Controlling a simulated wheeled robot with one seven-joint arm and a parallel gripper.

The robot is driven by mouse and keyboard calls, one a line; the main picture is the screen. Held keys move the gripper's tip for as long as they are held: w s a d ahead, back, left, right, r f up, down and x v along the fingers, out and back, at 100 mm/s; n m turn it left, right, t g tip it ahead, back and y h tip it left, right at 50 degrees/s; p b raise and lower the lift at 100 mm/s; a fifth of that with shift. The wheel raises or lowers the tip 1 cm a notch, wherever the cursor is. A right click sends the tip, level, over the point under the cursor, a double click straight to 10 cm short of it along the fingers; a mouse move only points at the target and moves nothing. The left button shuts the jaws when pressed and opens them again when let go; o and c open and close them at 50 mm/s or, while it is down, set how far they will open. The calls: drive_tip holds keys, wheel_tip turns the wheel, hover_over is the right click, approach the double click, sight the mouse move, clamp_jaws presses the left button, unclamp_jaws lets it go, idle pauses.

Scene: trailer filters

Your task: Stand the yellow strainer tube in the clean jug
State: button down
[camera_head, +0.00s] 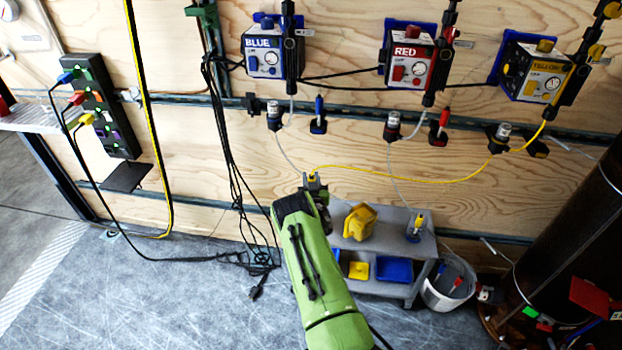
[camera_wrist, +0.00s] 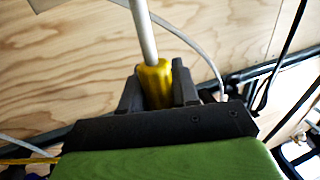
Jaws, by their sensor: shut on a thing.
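My gripper (camera_head: 314,182) is shut on the yellow end piece of the strainer tube (camera_head: 312,176), held up in front of the plywood wall. In the wrist view, the yellow piece (camera_wrist: 155,84) sits between the dark fingers (camera_wrist: 157,92), and a pale rod or tube rises from it. A yellow hose (camera_head: 440,180) runs from near my gripper to the YELLOW pump (camera_head: 537,70). A yellow jug (camera_head: 355,224) stands on the grey cart (camera_head: 385,245), below and right of my gripper. I cannot tell whether it is the clean jug.
A small yellow-capped vessel (camera_head: 415,230) stands on the cart's right side. Yellow and blue trays (camera_head: 395,269) lie below. A white bucket (camera_head: 447,287) and a dark drum (camera_head: 565,240) stand right. Black cables (camera_head: 235,170) hang left. Thin pale lines hang from the BLUE and RED pumps.

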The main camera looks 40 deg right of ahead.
drive_tip(key=shift+f, duration=0.2)
drive_tip(key=c, duration=0.8)
unclamp_jaws()
drive_tip(key=shift+p+v, duration=3)
drive_tip(key=shift+v, duration=4.95)
